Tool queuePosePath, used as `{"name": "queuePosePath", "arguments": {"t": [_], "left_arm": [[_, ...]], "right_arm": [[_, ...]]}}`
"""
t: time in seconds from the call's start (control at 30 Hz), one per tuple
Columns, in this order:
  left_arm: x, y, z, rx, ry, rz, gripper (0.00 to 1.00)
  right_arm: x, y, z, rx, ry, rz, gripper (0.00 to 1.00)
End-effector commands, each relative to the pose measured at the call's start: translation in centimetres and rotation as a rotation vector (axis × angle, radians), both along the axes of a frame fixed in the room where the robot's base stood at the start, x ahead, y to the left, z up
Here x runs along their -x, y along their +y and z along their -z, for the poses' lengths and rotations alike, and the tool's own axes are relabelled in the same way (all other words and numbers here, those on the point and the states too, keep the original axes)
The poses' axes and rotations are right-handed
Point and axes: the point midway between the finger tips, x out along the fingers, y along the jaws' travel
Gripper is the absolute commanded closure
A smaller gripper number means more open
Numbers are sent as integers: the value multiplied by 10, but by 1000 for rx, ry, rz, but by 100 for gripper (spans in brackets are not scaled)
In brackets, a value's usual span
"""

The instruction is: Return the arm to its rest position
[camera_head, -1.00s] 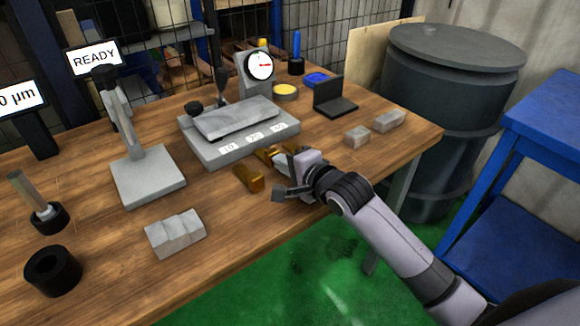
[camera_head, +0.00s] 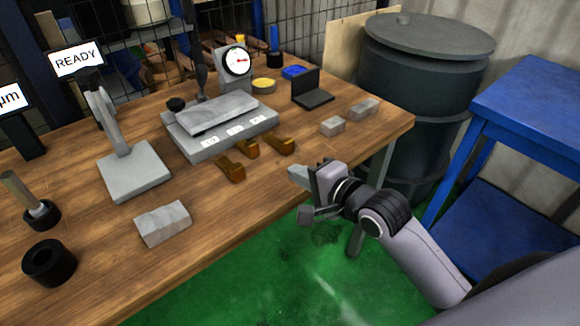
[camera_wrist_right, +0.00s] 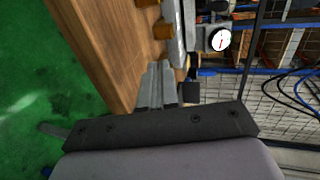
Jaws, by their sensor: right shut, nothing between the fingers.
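My right gripper (camera_head: 299,174) is shut and empty at the front edge of the wooden workbench (camera_head: 110,240) in the head view. Its arm comes in from the lower right. In the right wrist view the gripper fingers (camera_wrist_right: 157,88) lie together with nothing seen between them. Several brass-coloured blocks (camera_head: 231,168) lie on the bench just left of the gripper, apart from it. My left gripper is not in view.
A grey plate fixture (camera_head: 215,120) and a dial gauge (camera_head: 237,61) stand behind the brass blocks. Grey blocks (camera_head: 163,224) lie on the bench. A dark drum (camera_head: 420,110) and a blue table (camera_head: 530,110) stand to the right. Green floor (camera_head: 250,290) shows in front.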

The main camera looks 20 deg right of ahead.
Motion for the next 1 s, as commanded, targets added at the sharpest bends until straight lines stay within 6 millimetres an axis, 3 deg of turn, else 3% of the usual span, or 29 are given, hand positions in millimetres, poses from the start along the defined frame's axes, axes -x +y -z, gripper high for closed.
{"name": "queuePosePath", "arguments": {"t": [0.67,0.83,1.0], "left_arm": [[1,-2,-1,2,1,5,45],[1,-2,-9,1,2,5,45],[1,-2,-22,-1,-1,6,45]], "right_arm": [[6,-2,-1,8,-1,-1,100],[17,-4,16,132,-11,-26,100],[45,-9,51,405,-39,-98,100]]}}
